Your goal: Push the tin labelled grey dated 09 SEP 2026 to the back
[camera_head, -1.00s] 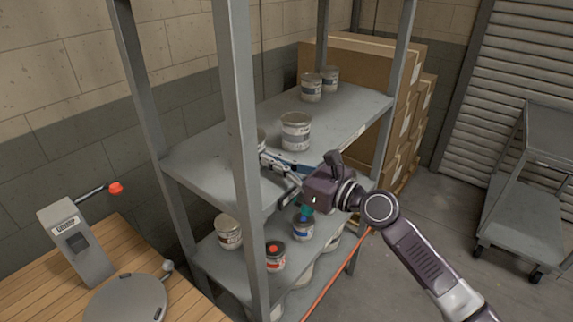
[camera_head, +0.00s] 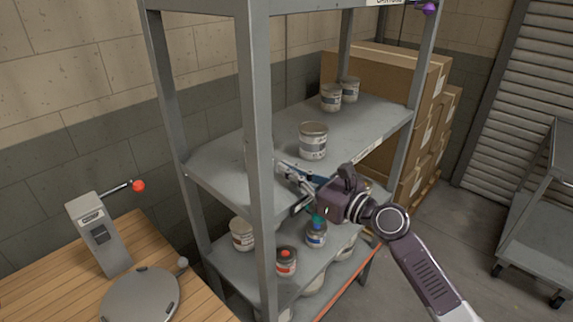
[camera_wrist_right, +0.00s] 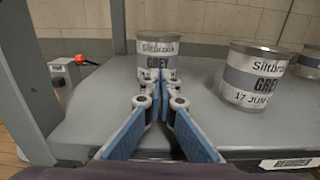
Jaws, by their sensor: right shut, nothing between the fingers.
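In the right wrist view a tin labelled Siltbrook GREY (camera_wrist_right: 155,52) stands upright on the shelf straight ahead. Its date is hidden behind my fingers. In the head view the shelf's front post hides most or all of this tin. My right gripper (camera_wrist_right: 160,88) is shut and empty, its fingertips low in front of this tin; I cannot tell whether they touch it. In the head view the right gripper (camera_head: 283,168) reaches in over the shelf's front edge. Another grey tin (camera_wrist_right: 252,78), dated 17 JUN, stands to the right. My left gripper is not in view.
The front post (camera_head: 258,130) rises close to the gripper. The 17 JUN tin (camera_head: 313,142) stands mid-shelf (camera_head: 375,122), two more tins (camera_head: 331,98) stand farther along. Several tins, one red-topped (camera_head: 286,262), fill the lower shelf. A wooden bench (camera_head: 50,275) is at left.

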